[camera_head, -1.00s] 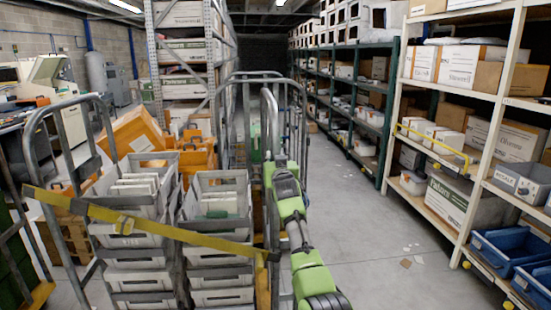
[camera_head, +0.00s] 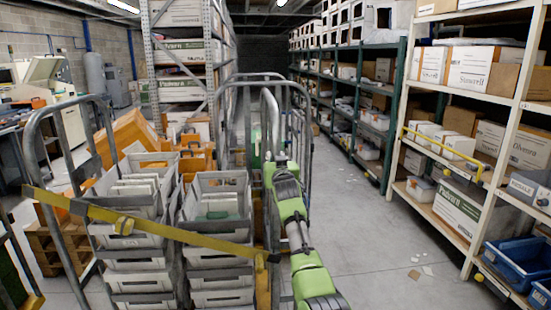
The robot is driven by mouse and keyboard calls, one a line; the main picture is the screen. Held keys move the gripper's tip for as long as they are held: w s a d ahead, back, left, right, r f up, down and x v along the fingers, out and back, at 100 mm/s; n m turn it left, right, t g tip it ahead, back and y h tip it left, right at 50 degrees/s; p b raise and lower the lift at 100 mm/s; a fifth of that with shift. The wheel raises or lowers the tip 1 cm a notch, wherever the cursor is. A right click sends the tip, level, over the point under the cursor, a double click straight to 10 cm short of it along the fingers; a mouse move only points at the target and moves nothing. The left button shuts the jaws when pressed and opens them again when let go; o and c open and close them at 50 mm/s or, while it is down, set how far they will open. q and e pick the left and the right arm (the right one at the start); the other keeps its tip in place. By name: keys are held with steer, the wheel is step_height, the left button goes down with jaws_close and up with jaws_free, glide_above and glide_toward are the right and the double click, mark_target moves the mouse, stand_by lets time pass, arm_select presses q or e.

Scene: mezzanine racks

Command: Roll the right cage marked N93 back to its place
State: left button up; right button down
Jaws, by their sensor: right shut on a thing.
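A tall grey tubular roll cage (camera_head: 271,110) stands right in front of me, with stacks of grey crates (camera_head: 218,235) holding papers. A yellow strap (camera_head: 150,222) crosses its near side. The N93 mark cannot be read. My right gripper (camera_head: 276,166) is shut on the right upright of the cage, below its curved top; its fingertips are partly hidden by my green wrist. My left gripper is not in view.
Shelving with boxes and blue bins (camera_head: 515,260) lines the right. The aisle floor (camera_head: 365,225) between is clear apart from paper scraps (camera_head: 427,270). Machines stand at left.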

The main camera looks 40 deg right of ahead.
steer(key=shift+f, duration=0.7)
steer(key=c, duration=2)
jaws_free()
steer(key=shift+o, duration=0.9)
steer(key=shift+w, duration=0.2)
steer(key=shift+d+r, duration=0.1)
steer(key=shift+r, duration=0.15)
steer(key=v, duration=1.2)
